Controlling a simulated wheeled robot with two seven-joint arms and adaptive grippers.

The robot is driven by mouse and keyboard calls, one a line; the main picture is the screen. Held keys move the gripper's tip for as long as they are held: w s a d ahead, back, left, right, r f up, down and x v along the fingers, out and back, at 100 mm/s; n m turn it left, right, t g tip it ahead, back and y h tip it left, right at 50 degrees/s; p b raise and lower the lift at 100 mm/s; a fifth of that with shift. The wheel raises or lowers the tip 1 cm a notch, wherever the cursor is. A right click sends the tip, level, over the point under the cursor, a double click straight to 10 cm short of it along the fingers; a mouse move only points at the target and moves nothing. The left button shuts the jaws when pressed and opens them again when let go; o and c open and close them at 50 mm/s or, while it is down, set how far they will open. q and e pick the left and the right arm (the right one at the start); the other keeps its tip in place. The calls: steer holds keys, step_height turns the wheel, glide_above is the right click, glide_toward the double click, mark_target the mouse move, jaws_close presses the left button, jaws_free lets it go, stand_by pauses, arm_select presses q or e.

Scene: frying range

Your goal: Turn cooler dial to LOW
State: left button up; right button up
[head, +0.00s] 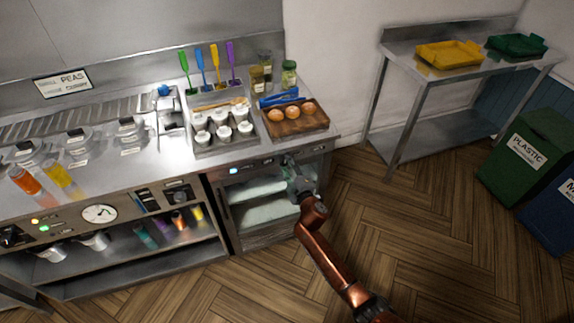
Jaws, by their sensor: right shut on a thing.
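The cooler (265,214) is the glass-fronted unit under the right end of the steel counter, with pale contents behind its door. A dark control strip runs along its top edge, with a small lit blue display (233,170) at its left. My right gripper (288,162) is at the right part of this strip, shut on the cooler dial. The gripper covers the dial, so its pointer and any LOW mark cannot be read. My left gripper is not in view.
Above on the counter are a wooden tray (272,132) of round brown items and a steel tray of white cups (197,148). A steel side table (414,141) and green bin (521,152) stand at right. The wooden floor between is clear.

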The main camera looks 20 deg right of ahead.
steer(key=o, duration=1.2)
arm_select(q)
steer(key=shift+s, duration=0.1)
